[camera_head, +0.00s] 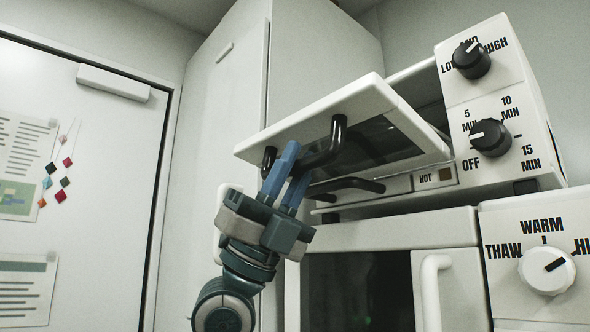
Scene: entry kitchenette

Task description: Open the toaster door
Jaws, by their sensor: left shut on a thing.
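The toaster (515,130) is a white box with two black knobs on its right side panel. Its white door (300,127) stands out from the front at a tilt, with a dark gap above it. The door has a dark window (375,142) and a black bar handle (325,150) on its outer face. My left gripper (286,176) reaches up from below with blue fingers shut on the handle near its left part. The fingers hide some of the handle. My right gripper is out of view.
A white microwave (455,290) with a pale vertical handle stands under the toaster. A tall white cabinet (215,130) stands behind my left arm. A door with papers (85,200) is at far left.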

